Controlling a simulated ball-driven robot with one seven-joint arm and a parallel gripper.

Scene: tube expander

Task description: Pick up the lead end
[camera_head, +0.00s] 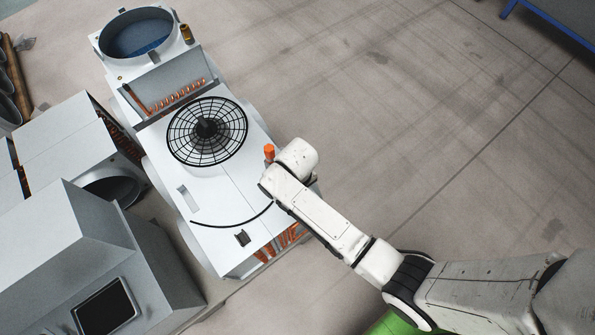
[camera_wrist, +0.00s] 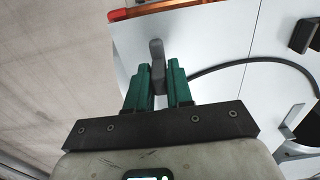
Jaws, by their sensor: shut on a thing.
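The lead is a thin black cable (camera_head: 236,224) lying in a curve on the white top of the machine. One end of it runs under my wrist in the head view. In the wrist view the black cable (camera_wrist: 245,62) runs from the right up to the green fingers. My gripper (camera_wrist: 158,75) is shut on a grey, rounded piece (camera_wrist: 156,50), which looks like the lead end. It stands up between the two fingers and sticks out past their tips. The fingers are hidden in the head view.
The white machine (camera_head: 215,180) carries a round black fan guard (camera_head: 207,131) and a small black block (camera_head: 242,238). An orange piece (camera_head: 269,153) shows beside my wrist. A grey cabinet with a screen (camera_head: 105,308) stands at lower left.

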